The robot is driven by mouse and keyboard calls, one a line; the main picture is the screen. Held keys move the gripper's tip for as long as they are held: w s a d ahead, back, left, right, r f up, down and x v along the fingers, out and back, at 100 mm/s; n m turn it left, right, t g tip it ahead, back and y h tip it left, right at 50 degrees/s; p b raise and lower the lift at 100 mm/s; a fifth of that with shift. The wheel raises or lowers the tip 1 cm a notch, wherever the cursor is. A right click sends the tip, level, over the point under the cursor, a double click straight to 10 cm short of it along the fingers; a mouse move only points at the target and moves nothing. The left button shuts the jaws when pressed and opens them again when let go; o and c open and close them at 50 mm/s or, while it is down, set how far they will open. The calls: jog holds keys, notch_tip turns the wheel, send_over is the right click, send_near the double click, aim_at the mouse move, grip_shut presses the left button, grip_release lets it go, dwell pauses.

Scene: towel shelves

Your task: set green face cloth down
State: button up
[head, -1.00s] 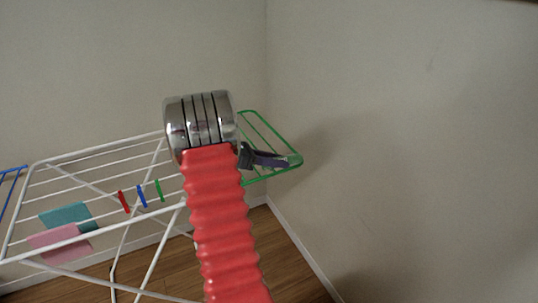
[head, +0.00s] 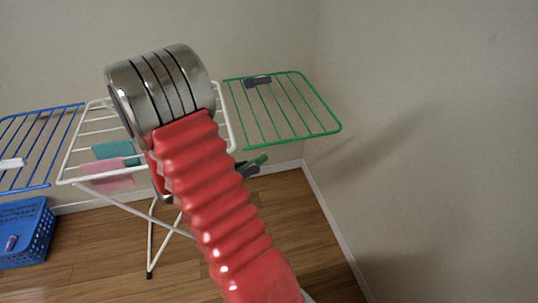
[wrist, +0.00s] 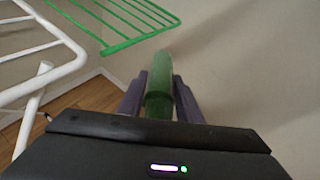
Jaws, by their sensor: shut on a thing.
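My gripper (wrist: 159,82) is shut on the green face cloth (wrist: 158,92), seen end-on between the two dark fingers in the wrist view. In the head view, my gripper (head: 246,170) shows partly past my red arm, with the green cloth (head: 259,159) at its tip. The cloth appears in the air, below and in front of the rack's green wing (head: 290,137). The wing also shows at the top of the wrist view (wrist: 125,43), beyond the cloth and apart from it.
A dark item (head: 257,80) is on the green wing's far side. A teal cloth (head: 113,150) and a pink cloth (head: 106,178) hang on the white rack (head: 84,139). A blue wing (head: 48,186) and blue basket (head: 44,232) are left. Much of the green wing is bare.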

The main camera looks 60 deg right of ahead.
jog(key=w+a+f+n+t, duration=0.3)
jog(key=w+a+t, duration=0.1)
jog(key=a, duration=0.7)
jog(key=w+a+f+n+t+y, duration=0.1)
jog(key=w+a+f+n+t, duration=0.3)
jog(key=w+a, duration=0.3)
jog(key=w+a+f+n+t+y, duration=0.1)
jog(key=w+a+f+n+t, duration=0.2)
jog(key=a, duration=1.4)
jog(key=w+n+t, duration=0.1)
jog(key=w, duration=0.2)
jog(key=shift+f, duration=0.4)
jog(key=shift+w, duration=0.2)
